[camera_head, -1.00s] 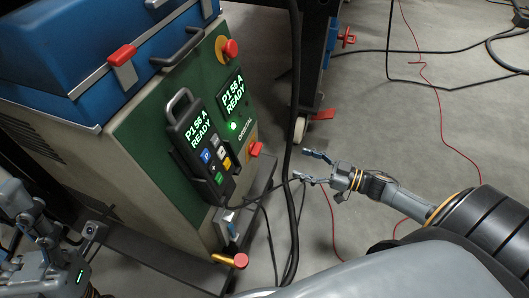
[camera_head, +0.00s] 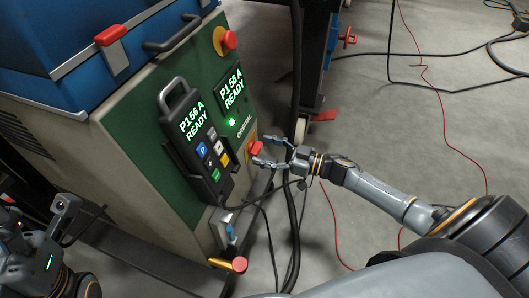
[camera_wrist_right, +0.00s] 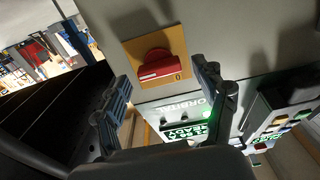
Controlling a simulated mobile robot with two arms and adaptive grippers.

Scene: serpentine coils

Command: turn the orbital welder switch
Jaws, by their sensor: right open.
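The switch (camera_head: 255,148) is a red rotary handle on a yellow plate at the lower right of the green front panel of the welder (camera_head: 130,130). It also shows in the right wrist view (camera_wrist_right: 158,68), ahead of the fingers. My right gripper (camera_head: 260,151) is open, with its fingertips close to the switch, one towards each side; contact cannot be told. In the right wrist view my right gripper (camera_wrist_right: 162,77) has its fingers spread and nothing between them. My left gripper (camera_head: 65,210) is partly in view at the lower left, away from the switch; its jaws are unclear.
A pendant (camera_head: 197,145) reading "P156 A READY" hangs on the panel left of the switch. A red round knob (camera_head: 228,40) sits above. Black cables (camera_head: 295,220) hang just right of the welder. Open floor (camera_head: 400,120) lies to the right.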

